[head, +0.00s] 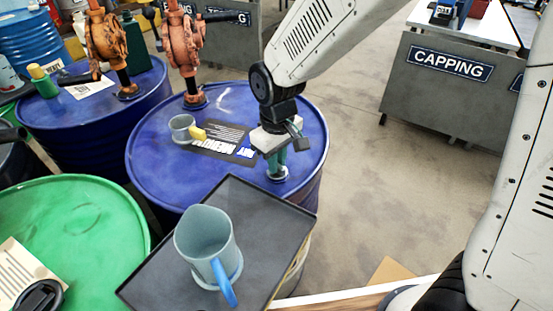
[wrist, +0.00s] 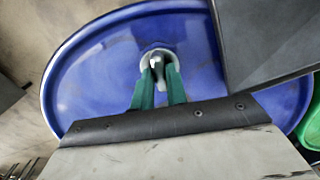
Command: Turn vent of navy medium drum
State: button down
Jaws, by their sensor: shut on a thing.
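The navy medium drum (head: 155,168) stands in the middle of the head view, with a dark label on its lid. Its blue lid (wrist: 95,75) fills much of the wrist view. The vent (wrist: 157,56), a small metal fitting on a round pale base, sits near the lid's edge. Its base also shows in the head view (head: 278,175). My gripper (head: 278,160) points down over the vent. Its green fingers (wrist: 158,75) are shut on the vent's upper part, one on each side. The fingers hide part of the vent.
A dark tray (head: 270,225) with a grey-blue jug (head: 205,240) stands close in front of the drum. A small grey cup (head: 181,128) and an orange pump (head: 184,45) are on the lid. A green drum (head: 90,225) is at left.

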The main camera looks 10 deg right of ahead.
jog(key=shift+w+r+m, duration=0.1)
jog(key=shift+m, duration=0.4)
jog(key=c, duration=1.4)
grip_release()
notch_tip(320, 180, up, 8)
jog(key=shift+f, duration=0.1)
jog(key=s+d+r+m, duration=0.3)
jog(key=s+d+r, duration=0.1)
jog(key=s+d, duration=0.6)
jog(key=s+d+r+m+t, duration=0.1)
jog(key=s+d+r+m, duration=0.2)
jog(key=s+d, duration=0.6)
jog(key=shift+s+d+r+m, duration=0.3)
jog(key=shift+s+d+r, duration=0.1)
jog(key=shift+d+r, duration=0.5)
